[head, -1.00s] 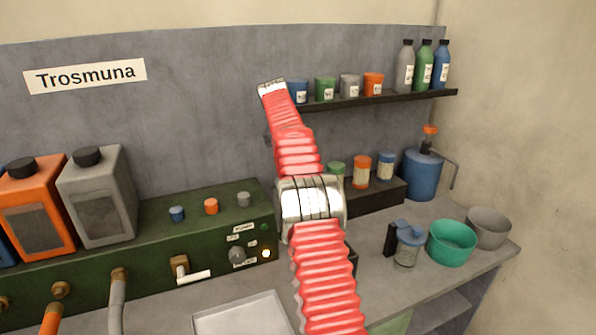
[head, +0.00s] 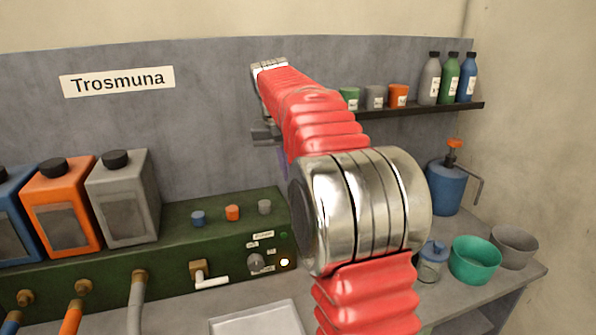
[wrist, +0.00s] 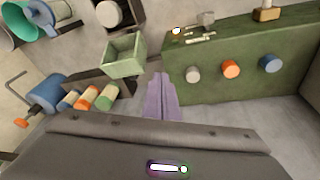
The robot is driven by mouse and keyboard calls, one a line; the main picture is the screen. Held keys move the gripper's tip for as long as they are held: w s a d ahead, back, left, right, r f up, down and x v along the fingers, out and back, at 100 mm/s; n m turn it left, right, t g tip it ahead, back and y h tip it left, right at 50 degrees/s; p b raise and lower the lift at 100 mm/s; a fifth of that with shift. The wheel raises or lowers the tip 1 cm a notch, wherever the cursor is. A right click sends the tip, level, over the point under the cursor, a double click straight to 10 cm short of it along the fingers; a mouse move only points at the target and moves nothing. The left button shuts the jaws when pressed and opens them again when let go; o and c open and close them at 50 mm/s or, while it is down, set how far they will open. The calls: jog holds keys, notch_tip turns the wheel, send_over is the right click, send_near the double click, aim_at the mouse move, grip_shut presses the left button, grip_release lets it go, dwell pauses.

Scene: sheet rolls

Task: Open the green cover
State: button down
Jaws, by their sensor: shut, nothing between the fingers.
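In the wrist view a light green, square, box-like piece (wrist: 124,56) sits beside the dark green housing (wrist: 235,65); it may be the green cover, but I cannot tell for sure. In the head view my arm hides that spot. My gripper's lavender fingers (wrist: 159,82) are shut and empty, just right of the green piece in the wrist view and apparently apart from it. In the head view only a sliver of my gripper (head: 284,160) shows behind the red arm sleeve, above the housing's right end.
The housing carries blue, orange and grey knobs (head: 232,213) and a white-handled tap (head: 210,280). Small jars (wrist: 88,98) and a blue pump container (head: 446,187) stand nearby. Bowls (head: 474,260) are at right. A shelf (head: 425,110) juts from the back wall.

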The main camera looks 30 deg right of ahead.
jog(key=s+a+f+n+t+y, duration=0.1)
jog(key=s+a+f+n+t, duration=0.15)
jog(key=s+a, duration=0.75)
jog(key=s+a+f+n+t+y, duration=0.1)
jog(key=s+a+n, duration=0.2)
jog(key=s+a, duration=0.75)
jog(key=s+f+n, duration=0.1)
jog(key=s+f, duration=0.5)
jog(key=s, duration=0.4)
jog(key=shift+s+a+f+n+y, duration=0.2)
jog(key=shift+a+f+n+y, duration=0.15)
jog(key=shift+a+f, duration=0.1)
jog(key=shift+s, duration=0.1)
